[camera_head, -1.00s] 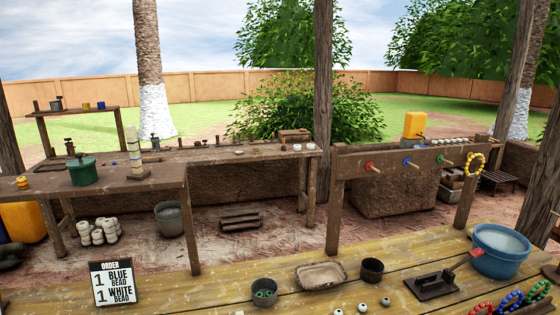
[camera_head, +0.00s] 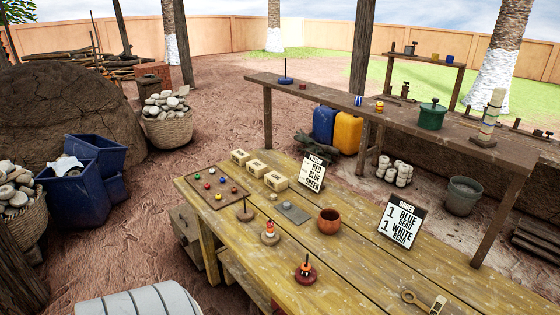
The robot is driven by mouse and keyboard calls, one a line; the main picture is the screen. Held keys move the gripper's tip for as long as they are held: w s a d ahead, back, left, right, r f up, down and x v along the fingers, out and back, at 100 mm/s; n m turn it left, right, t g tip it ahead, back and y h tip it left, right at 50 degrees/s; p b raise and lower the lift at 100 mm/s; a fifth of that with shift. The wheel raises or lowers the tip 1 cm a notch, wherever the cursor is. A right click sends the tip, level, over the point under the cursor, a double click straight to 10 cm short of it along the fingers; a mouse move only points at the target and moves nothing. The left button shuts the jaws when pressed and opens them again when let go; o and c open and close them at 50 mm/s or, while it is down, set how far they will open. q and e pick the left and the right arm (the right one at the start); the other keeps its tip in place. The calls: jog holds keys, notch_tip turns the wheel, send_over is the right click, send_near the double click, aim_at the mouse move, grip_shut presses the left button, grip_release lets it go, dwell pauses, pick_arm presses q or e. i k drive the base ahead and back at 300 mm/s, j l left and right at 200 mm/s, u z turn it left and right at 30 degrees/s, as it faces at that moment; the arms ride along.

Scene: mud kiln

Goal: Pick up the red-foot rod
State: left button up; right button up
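The red-foot rod (camera_head: 305,271) stands upright near the front edge of the wooden table (camera_head: 365,268). It has a round dark red base, and orange and dark beads are stacked around its short rod. A similar rod with a tan base (camera_head: 269,233) and orange and white beads stands behind it to the left. A thin bare rod on a brown base (camera_head: 245,212) stands farther back. Neither of my grippers is in view.
An orange-brown pot (camera_head: 329,221), a grey plate (camera_head: 291,212), order signs (camera_head: 402,221) and a bead board (camera_head: 217,188) are on the table. A blue-foot rod (camera_head: 286,76) stands on the far bench. Bare planks lie right of the red-foot rod.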

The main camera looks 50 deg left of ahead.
aim_at(307, 281)
jog(key=u, duration=1.45)
